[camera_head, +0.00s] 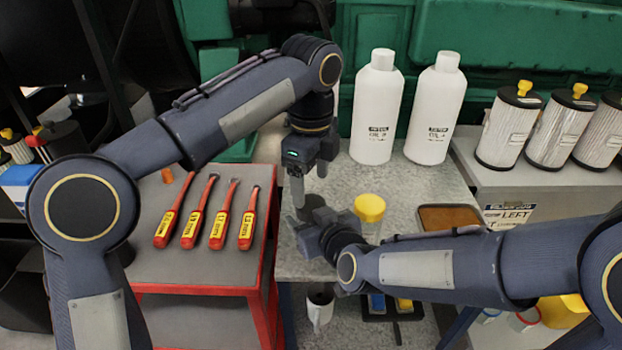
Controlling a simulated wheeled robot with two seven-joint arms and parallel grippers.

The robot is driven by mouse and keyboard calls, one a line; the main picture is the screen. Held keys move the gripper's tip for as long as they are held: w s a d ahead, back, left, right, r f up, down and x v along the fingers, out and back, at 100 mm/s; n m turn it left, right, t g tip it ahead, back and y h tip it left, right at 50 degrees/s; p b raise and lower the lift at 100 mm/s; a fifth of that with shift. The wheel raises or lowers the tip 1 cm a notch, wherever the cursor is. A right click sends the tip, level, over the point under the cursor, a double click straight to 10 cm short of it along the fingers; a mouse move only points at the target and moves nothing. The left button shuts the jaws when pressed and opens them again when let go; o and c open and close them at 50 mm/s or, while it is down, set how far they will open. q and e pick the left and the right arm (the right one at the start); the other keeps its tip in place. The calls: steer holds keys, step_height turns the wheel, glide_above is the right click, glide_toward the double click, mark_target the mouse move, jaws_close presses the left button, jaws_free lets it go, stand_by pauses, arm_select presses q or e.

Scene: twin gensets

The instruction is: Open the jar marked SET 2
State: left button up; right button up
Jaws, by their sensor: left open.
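A jar with a yellow lid (370,207) stands on the grey bench, its lower part behind my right arm. No SET 2 marking is readable on it. My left gripper (309,182) points down, open, left of the yellow lid. Below its fingers is a dark grey round thing (313,202), partly hidden; I cannot tell if it is a jar lid. My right gripper (304,228) reaches in from the right, low at the bench's front left, close to this dark thing. Whether its fingers hold anything is hidden.
Two white bottles (378,108) (436,108) stand at the back of the bench. A brown tray (449,217) lies right of the yellow-lidded jar. Several red-yellow screwdrivers (196,212) lie on the red cart. Filter canisters (508,126) stand at right, above a LEFT sign (511,215).

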steer(key=shift+o, duration=1.2)
